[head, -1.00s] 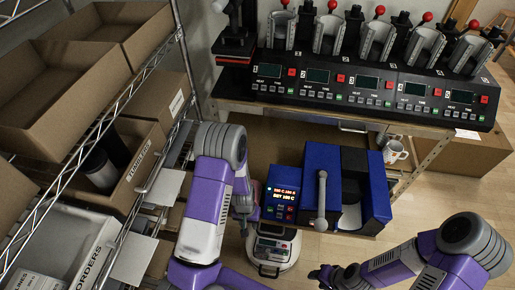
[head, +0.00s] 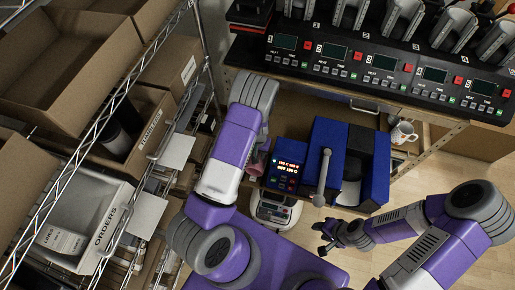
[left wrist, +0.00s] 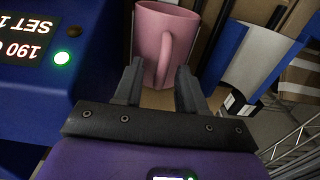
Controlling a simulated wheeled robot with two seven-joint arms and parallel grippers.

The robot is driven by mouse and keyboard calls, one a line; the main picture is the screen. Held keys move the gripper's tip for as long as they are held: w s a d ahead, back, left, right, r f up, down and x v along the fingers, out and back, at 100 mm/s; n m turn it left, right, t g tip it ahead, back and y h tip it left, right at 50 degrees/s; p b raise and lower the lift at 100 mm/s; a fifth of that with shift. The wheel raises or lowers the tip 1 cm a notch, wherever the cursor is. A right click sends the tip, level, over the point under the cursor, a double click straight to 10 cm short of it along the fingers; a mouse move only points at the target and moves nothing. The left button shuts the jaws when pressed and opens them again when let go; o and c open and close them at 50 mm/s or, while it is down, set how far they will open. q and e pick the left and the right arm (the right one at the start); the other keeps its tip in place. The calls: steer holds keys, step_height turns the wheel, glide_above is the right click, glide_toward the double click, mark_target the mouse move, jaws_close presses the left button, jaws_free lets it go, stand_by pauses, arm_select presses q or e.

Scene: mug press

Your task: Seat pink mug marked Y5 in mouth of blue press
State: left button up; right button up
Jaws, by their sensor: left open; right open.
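The pink mug (left wrist: 150,28) stands just ahead of my left gripper (left wrist: 158,84) in the left wrist view. Its handle faces the gripper, between the two open fingertips. No Y5 mark is readable. In the head view only a bit of the pink mug (head: 259,164) shows beside my left arm, which hides the left gripper. The blue press (head: 325,150) stands to its right, with a grey lever and a lit display; its blue casing (left wrist: 40,85) also fills the left of the wrist view. My right gripper (head: 325,240) is open and empty, low and in front of the press.
A row of mug presses (head: 385,65) with displays stands on the bench behind. A white mug (head: 403,132) sits right of the blue press. A wire rack with cardboard boxes (head: 70,60) and an ORDERS bin (head: 112,228) stands on the left. Floor is clear at right.

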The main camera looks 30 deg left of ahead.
arm_select(q)
steer(key=shift+f, duration=0.3)
jaws_close()
steer(key=shift+r, duration=0.25)
stand_by(0.6)
steer(key=shift+r+p, duration=1.85)
steer(key=shift+r, duration=0.6)
